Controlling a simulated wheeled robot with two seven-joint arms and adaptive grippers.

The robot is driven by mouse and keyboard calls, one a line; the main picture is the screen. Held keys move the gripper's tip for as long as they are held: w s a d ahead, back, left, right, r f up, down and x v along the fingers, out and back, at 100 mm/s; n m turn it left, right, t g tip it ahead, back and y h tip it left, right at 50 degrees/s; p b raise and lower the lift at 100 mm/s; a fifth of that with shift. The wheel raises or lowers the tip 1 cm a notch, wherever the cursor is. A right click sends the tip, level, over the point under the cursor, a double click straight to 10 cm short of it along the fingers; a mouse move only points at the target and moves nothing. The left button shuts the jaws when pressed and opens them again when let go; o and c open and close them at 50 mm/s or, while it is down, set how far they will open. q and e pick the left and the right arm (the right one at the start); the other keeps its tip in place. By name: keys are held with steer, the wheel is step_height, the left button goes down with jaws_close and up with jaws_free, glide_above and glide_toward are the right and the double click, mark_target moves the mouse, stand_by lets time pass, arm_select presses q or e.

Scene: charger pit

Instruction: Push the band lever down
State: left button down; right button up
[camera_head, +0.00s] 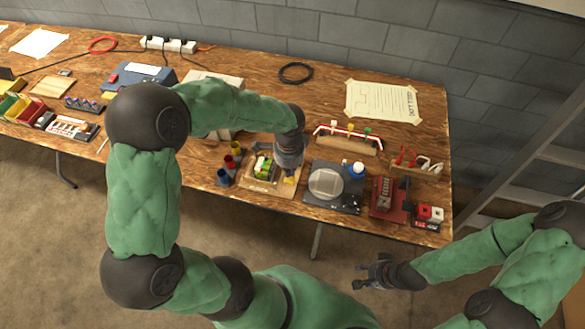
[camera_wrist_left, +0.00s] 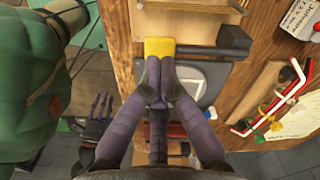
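The band lever shows in the left wrist view as a dark bar (camera_wrist_left: 228,41) with a yellow end (camera_wrist_left: 158,46). The yellow end also shows in the head view (camera_head: 289,180), on the right side of a wooden board (camera_head: 257,184). My left gripper (camera_wrist_left: 160,72) has its fingertips together at the near edge of the yellow end, overlapping it in the picture. I cannot tell whether they touch it, and nothing shows between them. The wrist hides part of the board in the head view. My right gripper (camera_head: 366,274) hangs in front of the table with its fingers apart, empty.
Left of the board stand several coloured cups (camera_head: 230,166). Right of it is a dark plate with a pale disc (camera_head: 326,184), then a red device (camera_head: 388,197). Behind is a rack with a red-and-white bar (camera_head: 345,134). A ladder (camera_head: 540,155) leans at the right.

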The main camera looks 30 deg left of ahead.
mark_target(290, 178)
arm_select(q)
steer(key=shift+f, duration=0.1)
steer(key=shift+f+b, duration=0.85)
steer(key=shift+f, duration=0.55)
steer(key=shift+f+b, duration=0.65)
steer(key=shift+f, duration=0.35)
steer(key=shift+r+p, duration=3.45)
steer(key=shift+r, duration=0.6)
